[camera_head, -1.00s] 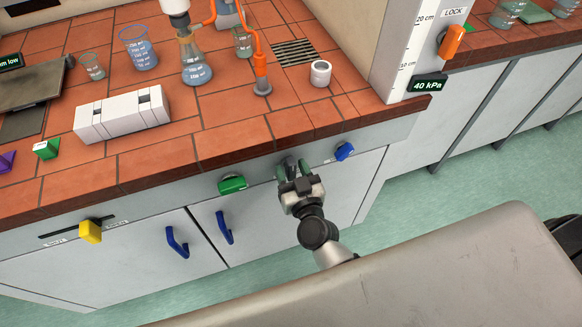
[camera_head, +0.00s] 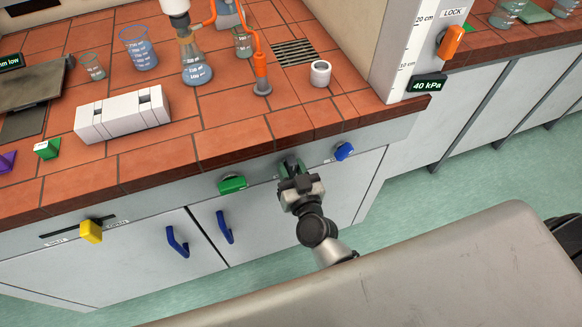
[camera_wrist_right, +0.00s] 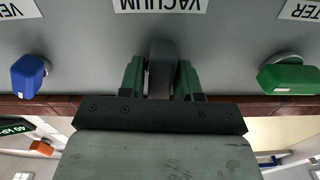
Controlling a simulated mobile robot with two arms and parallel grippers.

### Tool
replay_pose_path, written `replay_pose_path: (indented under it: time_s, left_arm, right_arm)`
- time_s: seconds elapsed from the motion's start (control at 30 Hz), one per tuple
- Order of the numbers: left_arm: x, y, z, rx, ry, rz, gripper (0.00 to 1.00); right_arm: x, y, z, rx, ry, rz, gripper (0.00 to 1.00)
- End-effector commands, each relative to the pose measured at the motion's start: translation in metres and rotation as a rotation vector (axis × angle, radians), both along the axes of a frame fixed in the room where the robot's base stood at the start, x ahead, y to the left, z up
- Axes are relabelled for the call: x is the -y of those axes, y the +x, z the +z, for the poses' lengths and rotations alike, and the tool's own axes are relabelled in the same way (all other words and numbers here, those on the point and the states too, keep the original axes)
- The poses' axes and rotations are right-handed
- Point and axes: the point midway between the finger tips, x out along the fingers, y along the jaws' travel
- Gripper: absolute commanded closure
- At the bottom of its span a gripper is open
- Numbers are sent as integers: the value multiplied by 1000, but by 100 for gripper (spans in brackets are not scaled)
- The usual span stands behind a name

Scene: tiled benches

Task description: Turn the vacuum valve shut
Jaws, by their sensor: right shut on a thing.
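The vacuum valve (camera_wrist_right: 162,62) is a dark grey handle on the grey bench front, under the VACUUM label (camera_wrist_right: 160,5), which appears upside down in the right wrist view. My right gripper (camera_wrist_right: 161,78) has its two green fingers on either side of this handle and is shut on it. In the head view the right gripper (camera_head: 291,166) reaches the panel just below the tiled bench edge and mostly hides the valve. My left gripper is not in view.
A green knob (camera_head: 232,184) sits left of the valve and a blue knob (camera_head: 345,151) right. Blue door handles (camera_head: 177,242) and a yellow slider (camera_head: 91,231) are on the bench front. A flask (camera_head: 196,68), beakers and a white block (camera_head: 122,115) stand on the bench.

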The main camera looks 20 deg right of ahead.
Motion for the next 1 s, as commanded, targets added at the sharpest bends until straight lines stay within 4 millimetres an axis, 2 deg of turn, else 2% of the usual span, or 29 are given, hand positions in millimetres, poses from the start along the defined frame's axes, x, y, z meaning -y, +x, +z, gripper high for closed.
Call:
replay_pose_path:
  time_s: [0.5, 1.0]
  left_arm:
    - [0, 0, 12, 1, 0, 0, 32]
    - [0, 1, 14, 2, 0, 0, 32]
  right_arm:
    - [0, 0, 1, -15, 432, 1, 91]
    - [1, 1, 0, -29, 907, -1, 91]
